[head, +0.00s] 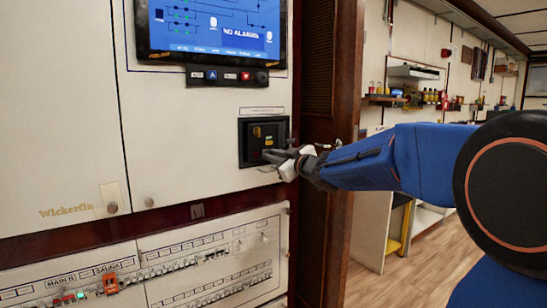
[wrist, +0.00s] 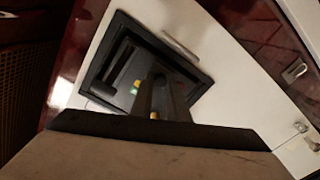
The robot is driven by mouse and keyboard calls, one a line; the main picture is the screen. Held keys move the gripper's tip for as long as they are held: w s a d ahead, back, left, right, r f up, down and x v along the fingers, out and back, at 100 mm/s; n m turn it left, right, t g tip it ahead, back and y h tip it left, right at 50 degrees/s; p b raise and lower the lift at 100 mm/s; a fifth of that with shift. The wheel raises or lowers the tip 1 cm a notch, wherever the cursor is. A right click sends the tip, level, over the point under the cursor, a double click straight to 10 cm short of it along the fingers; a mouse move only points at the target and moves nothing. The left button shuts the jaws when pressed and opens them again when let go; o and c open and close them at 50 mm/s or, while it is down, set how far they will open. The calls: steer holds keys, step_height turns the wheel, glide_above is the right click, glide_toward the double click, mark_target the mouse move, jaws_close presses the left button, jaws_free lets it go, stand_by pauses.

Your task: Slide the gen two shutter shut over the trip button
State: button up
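A black framed recess (head: 246,143) is set in the white cabinet front below the screen. A small yellow mark shows inside it. The wrist view shows the recess frame (wrist: 117,27) tilted, with small green and yellow spots inside and a dark bar at its left. I cannot tell the shutter from the other dark parts, and the trip button is not clearly seen. My gripper (head: 267,158) is at the lower right of the recess, with its tips in front of it; contact is unclear. In the wrist view its dark fingers (wrist: 157,85) cover part of the recess.
The screen (head: 210,28) reads "NO ALARMS", with a button strip (head: 228,77) under it. Breaker rows (head: 190,262) run below, with an orange piece (head: 110,283) near "SAUNA". A dark wood post (head: 325,150) stands right of the cabinet. Open floor lies farther right.

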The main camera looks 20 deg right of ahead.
jaws_close()
steer(key=shift+s+a, duration=0.25)
steer(key=shift+a, duration=0.5)
steer(key=shift+s+a, duration=0.2)
steer(key=shift+a, duration=0.5)
steer(key=shift+s+a, duration=0.25)
steer(key=shift+a, duration=0.5)
steer(key=o, duration=0.8)
jaws_free()
steer(key=shift+a, duration=0.1)
steer(key=shift+c, duration=0.2)
steer(key=v, duration=1.7)
steer(key=shift+s, duration=0.2)
steer(key=shift+d+f, duration=0.1)
steer(key=shift+d, duration=0.1)
